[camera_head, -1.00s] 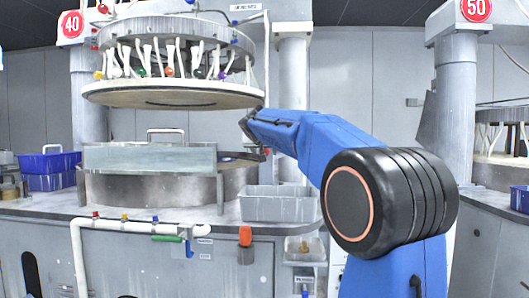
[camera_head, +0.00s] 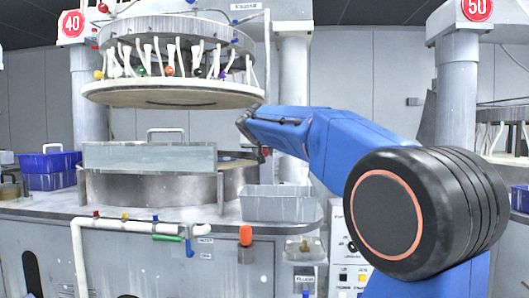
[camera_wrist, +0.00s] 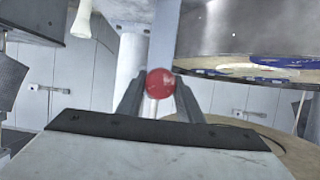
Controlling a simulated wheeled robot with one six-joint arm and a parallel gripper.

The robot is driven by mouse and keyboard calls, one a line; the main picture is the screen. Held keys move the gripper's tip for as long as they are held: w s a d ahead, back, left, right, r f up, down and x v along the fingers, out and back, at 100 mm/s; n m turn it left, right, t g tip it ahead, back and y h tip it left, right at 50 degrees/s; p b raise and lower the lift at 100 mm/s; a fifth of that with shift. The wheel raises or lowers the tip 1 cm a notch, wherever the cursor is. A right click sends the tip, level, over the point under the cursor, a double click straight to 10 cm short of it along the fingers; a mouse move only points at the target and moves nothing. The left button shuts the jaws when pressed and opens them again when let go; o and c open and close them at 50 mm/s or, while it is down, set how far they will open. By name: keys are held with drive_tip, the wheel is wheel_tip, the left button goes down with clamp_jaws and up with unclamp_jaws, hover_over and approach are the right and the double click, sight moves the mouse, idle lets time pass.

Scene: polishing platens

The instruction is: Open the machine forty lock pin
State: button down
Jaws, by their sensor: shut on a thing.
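A red ball knob (camera_wrist: 160,83) with a pale stem shows in the wrist view. My gripper (camera_wrist: 159,92) has a finger on each side of it and is shut on it. I take this knob to be the lock pin; where its stem seats is hidden. In the head view, machine forty carries a red 40 sign (camera_head: 71,23), with its round upper platen (camera_head: 170,96) hanging over the lower drum (camera_head: 150,188). My arm reaches to the right side of this machine. The fingers and the knob cannot be made out clearly there.
A grey bin (camera_head: 278,206) stands on the counter below my arm. Blue bins (camera_head: 48,170) sit at the left. White pipes with small valves (camera_head: 150,226) run along the counter front. Machine fifty (camera_head: 457,90) stands at the right.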

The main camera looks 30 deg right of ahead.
drive_tip(key=shift+s, duration=0.1)
drive_tip(key=c, duration=1.2)
unclamp_jaws()
drive_tip(key=shift+a, duration=0.15)
drive_tip(key=shift+s, duration=0.1)
drive_tip(key=v, duration=1.7)
drive_tip(key=shift+s+a, duration=0.1)
drive_tip(key=shift+s, duration=0.05)
